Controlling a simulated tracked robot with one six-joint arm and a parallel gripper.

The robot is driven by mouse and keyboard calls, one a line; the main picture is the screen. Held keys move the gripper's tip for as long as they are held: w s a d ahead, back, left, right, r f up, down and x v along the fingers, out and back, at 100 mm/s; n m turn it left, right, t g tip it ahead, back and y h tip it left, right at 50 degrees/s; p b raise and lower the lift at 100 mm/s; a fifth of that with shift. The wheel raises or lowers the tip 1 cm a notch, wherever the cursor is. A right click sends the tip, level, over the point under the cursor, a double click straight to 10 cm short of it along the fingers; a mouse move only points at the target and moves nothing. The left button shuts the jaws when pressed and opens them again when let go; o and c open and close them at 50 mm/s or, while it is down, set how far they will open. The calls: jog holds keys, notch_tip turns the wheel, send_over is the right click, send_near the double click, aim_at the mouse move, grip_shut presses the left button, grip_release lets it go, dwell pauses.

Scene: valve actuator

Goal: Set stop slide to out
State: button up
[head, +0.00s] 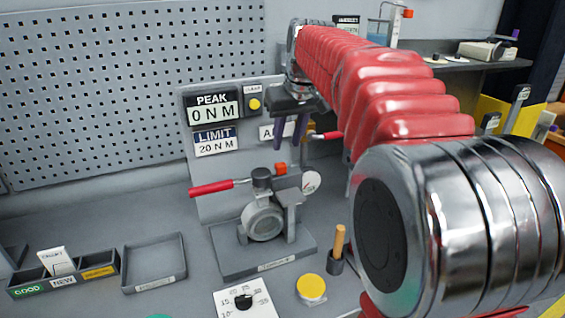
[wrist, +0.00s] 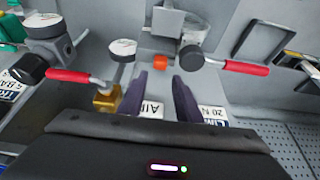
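The valve actuator in the head view has a grey round body (head: 263,221) on a grey base plate, with a red-handled lever (head: 212,187) pointing left. My gripper (head: 290,133) hangs above and behind the actuator, near the back panel. In the wrist view my gripper (wrist: 160,85) is open, with nothing between its dark purple fingers.
A panel behind carries a PEAK display (head: 213,108) and a LIMIT display (head: 215,142). A second red-handled lever on a brass fitting (wrist: 107,97) is left of the fingers in the wrist view. An empty tray (head: 155,263) and a wooden-handled tool (head: 338,248) stand on the bench.

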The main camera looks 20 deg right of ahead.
aim_at(281, 164)
jog(key=x, duration=0.9)
jog(key=shift+w+f, duration=0.15)
jog(key=shift+f, duration=0.2)
jog(key=shift+c, duration=0.5)
grip_shut()
